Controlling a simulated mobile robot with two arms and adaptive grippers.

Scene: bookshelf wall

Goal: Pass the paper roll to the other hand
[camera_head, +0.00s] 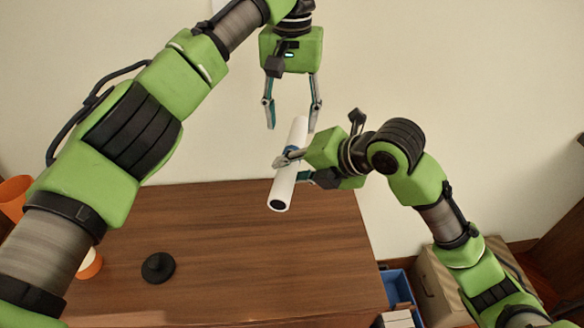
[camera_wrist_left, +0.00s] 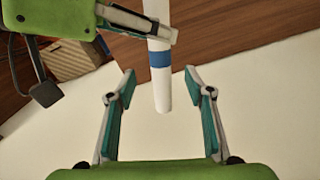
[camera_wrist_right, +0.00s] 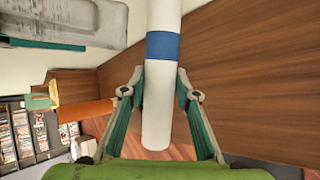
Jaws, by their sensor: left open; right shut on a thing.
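The paper roll (camera_head: 284,185) is a white tube with a blue band and a dark open end. It is held tilted in the air above the wooden surface. My right gripper (camera_head: 290,167) is shut on it near its middle; the right wrist view shows the roll (camera_wrist_right: 157,100) between both fingers. My left gripper (camera_head: 293,114) is open and empty, just above the roll's upper end. In the left wrist view the roll's free end (camera_wrist_left: 162,92) points in between the open fingers (camera_wrist_left: 163,95), with clear space on both sides.
A brown wooden tabletop (camera_head: 230,235) lies below, with a black round object (camera_head: 158,267) on it. An orange lamp-like object (camera_head: 14,192) is at the left. A blue bin (camera_head: 397,289) and a beige box (camera_head: 437,285) stand at the right.

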